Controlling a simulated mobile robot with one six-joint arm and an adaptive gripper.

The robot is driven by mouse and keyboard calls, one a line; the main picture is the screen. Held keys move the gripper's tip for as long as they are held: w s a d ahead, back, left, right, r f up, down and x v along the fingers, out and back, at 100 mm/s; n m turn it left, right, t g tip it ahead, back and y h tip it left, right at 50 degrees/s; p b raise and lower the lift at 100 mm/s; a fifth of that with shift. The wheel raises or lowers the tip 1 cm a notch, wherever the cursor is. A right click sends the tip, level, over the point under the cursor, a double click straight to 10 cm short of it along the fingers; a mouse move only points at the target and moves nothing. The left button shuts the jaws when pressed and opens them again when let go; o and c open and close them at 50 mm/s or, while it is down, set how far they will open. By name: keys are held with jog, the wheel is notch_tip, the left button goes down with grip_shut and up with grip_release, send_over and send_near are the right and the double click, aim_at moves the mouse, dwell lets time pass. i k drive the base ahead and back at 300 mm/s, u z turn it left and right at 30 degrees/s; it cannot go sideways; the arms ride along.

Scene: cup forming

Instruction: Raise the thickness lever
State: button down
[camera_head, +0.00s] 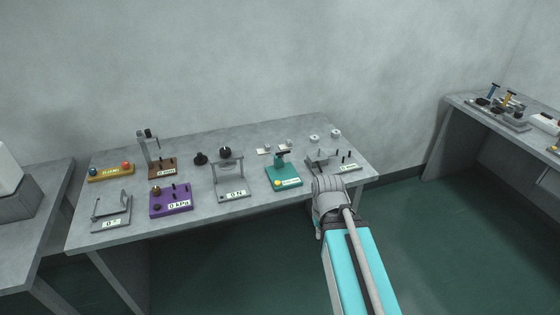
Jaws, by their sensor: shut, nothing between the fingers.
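Several small instruments stand on the grey table, and none has a readable thickness label, so I cannot tell for sure which carries the thickness lever. My gripper's fingers are hidden behind the wrist.
Left of the teal device are a grey stand labelled 0 N (234,195), a purple box labelled 0 kPa (171,201), a brown-based device (162,171), a yellow box (110,172) and a grey frame (110,217). The table's front middle has bare strips. A wall stands behind.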

aim_at(281, 154)
jog(key=u, duration=0.1)
jog(key=k, duration=0.7)
jog(key=u, duration=0.8)
jog(key=i, duration=1)
